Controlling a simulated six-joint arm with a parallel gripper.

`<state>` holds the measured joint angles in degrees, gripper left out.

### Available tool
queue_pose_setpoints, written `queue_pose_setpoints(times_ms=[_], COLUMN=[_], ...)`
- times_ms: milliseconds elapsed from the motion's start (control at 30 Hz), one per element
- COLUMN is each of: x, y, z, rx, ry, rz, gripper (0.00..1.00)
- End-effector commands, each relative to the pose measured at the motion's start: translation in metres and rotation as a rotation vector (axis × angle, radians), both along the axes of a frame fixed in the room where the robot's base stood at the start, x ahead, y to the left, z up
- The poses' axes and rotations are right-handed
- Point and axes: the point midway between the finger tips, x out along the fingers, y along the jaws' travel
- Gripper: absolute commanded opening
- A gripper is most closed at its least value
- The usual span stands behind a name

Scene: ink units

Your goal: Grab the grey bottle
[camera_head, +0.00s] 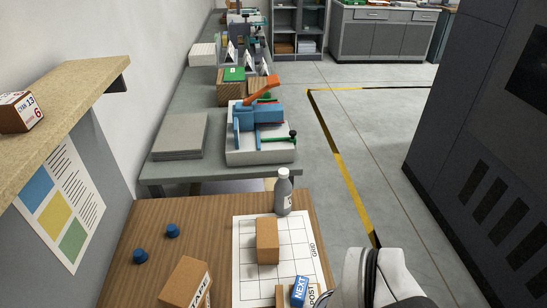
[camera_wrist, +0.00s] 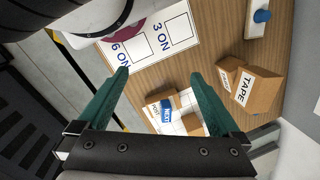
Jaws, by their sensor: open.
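The grey bottle (camera_head: 283,193), with a pale cap and a label, stands upright near the far right corner of the wooden table, at the edge of the white grid sheet (camera_head: 245,262). I cannot make it out in the wrist view. My gripper (camera_wrist: 160,73) is open and empty in the wrist view, its two green fingers wide apart above the table. In the head view only a white part of my arm shows at the bottom, nearer than the bottle and to its right; the fingers are out of that picture.
A cardboard box (camera_head: 267,240) stands on the grid close in front of the bottle. A box marked TAPE (camera_head: 187,284), a blue NEXT block (camera_head: 300,290) and two blue knobs (camera_head: 172,230) are also on the wooden table (camera_head: 150,208). A grey bench (camera_head: 185,100) lies beyond.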

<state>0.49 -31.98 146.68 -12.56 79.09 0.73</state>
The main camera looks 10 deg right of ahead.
Motion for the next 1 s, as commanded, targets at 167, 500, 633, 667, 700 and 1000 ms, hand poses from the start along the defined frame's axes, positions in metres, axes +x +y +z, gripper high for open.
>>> queue_pose_setpoints(times_ms=[167, 500, 633, 667, 700, 1000], x=[0.0, 0.0, 0.0, 0.0, 0.0, 0.106], y=[0.0, 0.0, 0.0, 0.0, 0.0, -0.022], z=[0.0, 0.0, 0.0, 0.0, 0.0, -0.023], rx=[0.0, 0.0, 0.0, 0.0, 0.0, -0.091], ry=[0.0, 0.0, 0.0, 0.0, 0.0, -0.239], rz=[0.0, 0.0, 0.0, 0.0, 0.0, 0.04], gripper=[1.0, 0.77, 0.7, 0.7, 0.7, 0.7])
